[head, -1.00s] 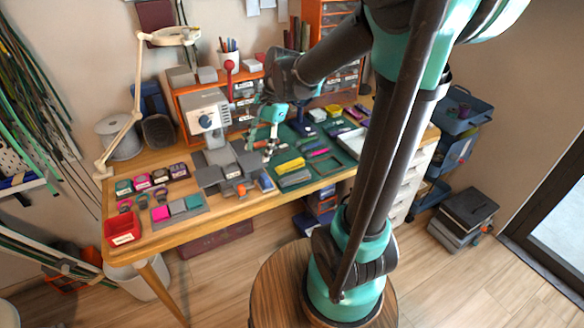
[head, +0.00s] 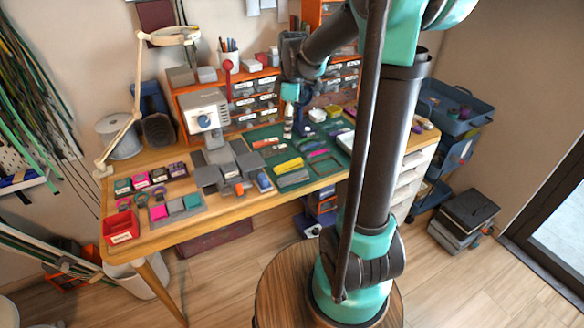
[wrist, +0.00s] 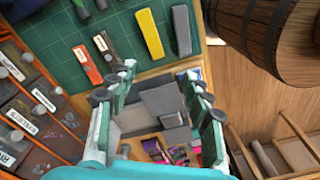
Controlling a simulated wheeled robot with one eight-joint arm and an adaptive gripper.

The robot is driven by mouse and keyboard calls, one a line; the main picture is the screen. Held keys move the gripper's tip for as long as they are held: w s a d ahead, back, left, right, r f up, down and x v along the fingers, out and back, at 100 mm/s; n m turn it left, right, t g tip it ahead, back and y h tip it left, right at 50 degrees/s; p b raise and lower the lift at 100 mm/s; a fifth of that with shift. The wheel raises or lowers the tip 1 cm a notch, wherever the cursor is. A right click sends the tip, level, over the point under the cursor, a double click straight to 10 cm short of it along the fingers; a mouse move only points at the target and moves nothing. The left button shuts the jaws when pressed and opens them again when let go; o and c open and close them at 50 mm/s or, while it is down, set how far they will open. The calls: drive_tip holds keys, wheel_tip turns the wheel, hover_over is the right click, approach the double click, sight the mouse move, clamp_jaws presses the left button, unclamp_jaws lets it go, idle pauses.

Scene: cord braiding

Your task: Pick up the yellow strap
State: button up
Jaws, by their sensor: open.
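The yellow strap (head: 289,165) lies on the green cutting mat, just behind a grey strap (head: 293,178). In the wrist view, the yellow strap (wrist: 150,33) lies at the top centre, beside the grey strap (wrist: 182,30). My gripper (head: 288,132) is raised and points down, appearing behind the yellow strap in the head view. In the wrist view, my gripper (wrist: 157,85) has its fingers spread with nothing held between them. The yellow strap lies beyond the fingertips, apart from them.
The green mat (wrist: 60,50) also bears an orange piece (wrist: 87,65) and other small items. A grey machine (head: 208,122) stands left of my gripper. Orange drawers (head: 243,103) stand at the back. A wooden stool (wrist: 270,35) shows in the wrist view.

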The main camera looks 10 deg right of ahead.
drive_tip(key=w+d+n, duration=0.2)
drive_tip(key=d+n, duration=0.1)
drive_tip(key=n, duration=0.3)
hover_over(294, 163)
drive_tip(key=shift+h, duration=0.4)
drive_tip(key=f, duration=1.2)
drive_tip(key=shift+s+d, duration=0.15)
drive_tip(key=shift+d, duration=0.05)
drive_tip(key=shift+a+f, duration=0.2)
drive_tip(key=shift+f, duration=2.4)
drive_tip(key=c, duration=1.1)
